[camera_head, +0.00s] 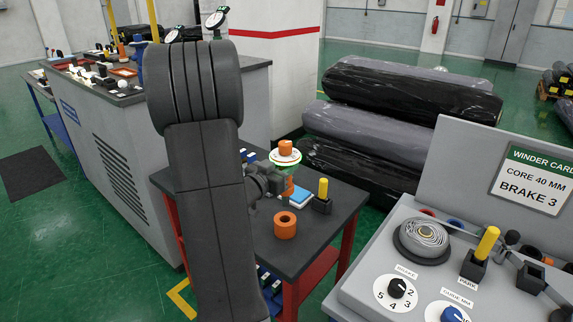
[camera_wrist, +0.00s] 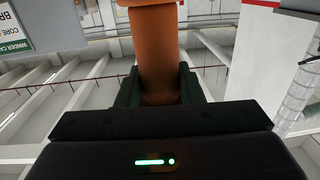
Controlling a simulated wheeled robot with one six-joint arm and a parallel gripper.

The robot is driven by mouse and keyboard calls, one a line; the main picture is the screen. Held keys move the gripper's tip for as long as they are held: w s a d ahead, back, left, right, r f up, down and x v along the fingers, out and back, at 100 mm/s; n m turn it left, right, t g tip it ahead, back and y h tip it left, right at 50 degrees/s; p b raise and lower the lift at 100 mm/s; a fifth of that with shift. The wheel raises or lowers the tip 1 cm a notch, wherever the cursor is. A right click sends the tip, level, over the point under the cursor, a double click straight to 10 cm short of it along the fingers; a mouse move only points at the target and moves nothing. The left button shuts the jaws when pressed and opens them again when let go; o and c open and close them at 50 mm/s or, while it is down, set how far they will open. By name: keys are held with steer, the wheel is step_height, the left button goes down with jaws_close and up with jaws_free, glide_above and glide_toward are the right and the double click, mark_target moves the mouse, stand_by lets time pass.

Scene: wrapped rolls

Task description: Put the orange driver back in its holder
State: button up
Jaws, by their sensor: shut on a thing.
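My gripper (camera_head: 277,186) is over the dark-topped table, shut on an orange cylindrical piece, which I take to be the orange driver (camera_wrist: 158,55). In the wrist view it stands between the two dark jaws, with a wider orange part at the top edge. In the head view, orange shows beside the jaws (camera_head: 289,187); a pale disc with an orange cap (camera_head: 285,148) appears just above, and I cannot tell whether they are joined. Black square holders with yellow handles stand on the table (camera_head: 322,204) and on the grey console (camera_head: 473,267). I cannot tell which holder is the driver's.
A thick orange ring (camera_head: 285,225) and a blue-and-white box (camera_head: 301,197) lie on the table (camera_head: 318,235). The console at right bears dials, a wound roll (camera_head: 422,236) and another black block (camera_head: 531,277). Wrapped rolls (camera_head: 400,95) lie behind; a grey cabinet (camera_head: 125,150) stands left.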

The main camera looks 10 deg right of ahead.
steer(key=shift+f+b, duration=1.55)
steer(key=shift+f, duration=0.4)
steer(key=shift+a, duration=0.15)
steer(key=shift+f, duration=0.2)
steer(key=shift+f+b, duration=0.35)
steer(key=shift+b, duration=0.1)
steer(key=shift+f+b, duration=0.6)
steer(key=shift+f, duration=0.1)
steer(key=shift+f+b, duration=0.3)
steer(key=shift+f, duration=0.05)
steer(key=shift+f+b, duration=0.6)
steer(key=shift+f, duration=0.15)
